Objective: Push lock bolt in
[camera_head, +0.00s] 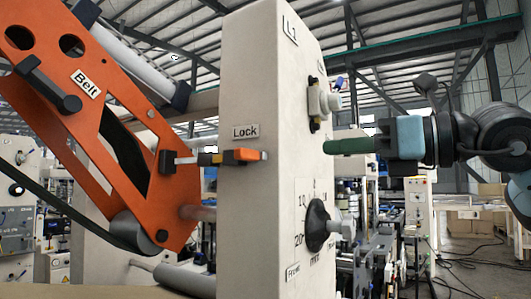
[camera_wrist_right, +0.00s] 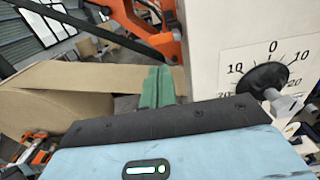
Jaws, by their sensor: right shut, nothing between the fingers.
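The lock bolt (camera_head: 240,156) has an orange handle and sits under the "Lock" label (camera_head: 245,132) on the pale machine panel (camera_head: 250,220). A thin rod runs left from it to a black block (camera_head: 168,162) on the orange belt arm (camera_head: 110,120). My right gripper (camera_head: 328,147) comes in from the right with green fingers shut and empty. In the picture its tips are at the panel's right edge, apart from the bolt. In the right wrist view the shut green fingers (camera_wrist_right: 157,86) point toward the orange arm; I cannot make out the bolt there. My left gripper is not in view.
A black dial knob (camera_head: 318,225) with a scale is low on the panel's side face; it also shows in the right wrist view (camera_wrist_right: 262,80). A small valve-like fitting (camera_head: 322,100) is above it. A large brown roll (camera_wrist_right: 40,120) lies left in the wrist view.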

